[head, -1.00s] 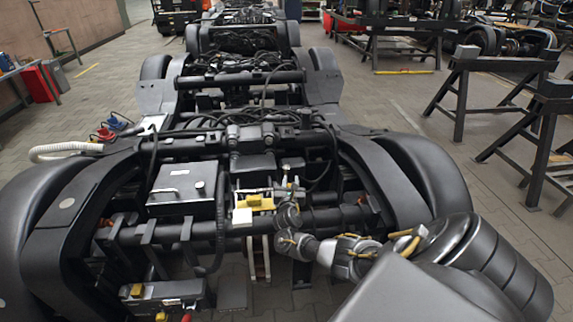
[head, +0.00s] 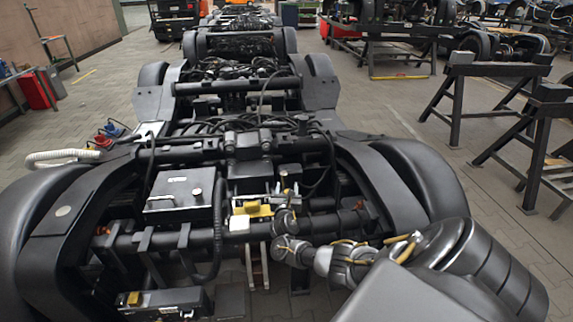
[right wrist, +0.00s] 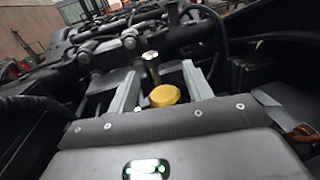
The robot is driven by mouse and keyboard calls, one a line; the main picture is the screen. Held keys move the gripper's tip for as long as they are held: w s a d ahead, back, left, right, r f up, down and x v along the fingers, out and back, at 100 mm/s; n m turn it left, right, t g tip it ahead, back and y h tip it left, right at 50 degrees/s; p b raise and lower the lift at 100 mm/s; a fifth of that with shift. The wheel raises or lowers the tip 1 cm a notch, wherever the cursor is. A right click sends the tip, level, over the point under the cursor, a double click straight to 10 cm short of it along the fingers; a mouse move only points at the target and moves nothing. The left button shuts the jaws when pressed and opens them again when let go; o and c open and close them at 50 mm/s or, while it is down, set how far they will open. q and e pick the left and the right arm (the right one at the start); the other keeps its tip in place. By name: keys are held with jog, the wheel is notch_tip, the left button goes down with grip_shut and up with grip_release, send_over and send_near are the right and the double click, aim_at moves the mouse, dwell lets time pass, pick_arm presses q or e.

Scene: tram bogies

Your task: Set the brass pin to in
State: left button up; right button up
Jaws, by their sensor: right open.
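My right gripper (right wrist: 160,78) is open, with one grey finger on each side of the pin and knob; I see no contact. My left gripper is not in view.
A grey box (head: 180,193) lies further left. Black hoses and crossbars crowd around. Black trestles (head: 535,140) stand on the floor at right.

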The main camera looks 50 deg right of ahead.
jog(key=p+v, duration=0.2)
jog(key=v, duration=0.7)
jog(key=shift+s+a+p, duration=0.1)
jog(key=shift+a+p, duration=0.1)
jog(key=shift+p, duration=0.2)
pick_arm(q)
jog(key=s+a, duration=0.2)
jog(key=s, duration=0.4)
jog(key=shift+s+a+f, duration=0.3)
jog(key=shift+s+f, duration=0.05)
pick_arm(e)
jog(key=shift+s+a, duration=0.4)
jog(key=shift+a, duration=0.05)
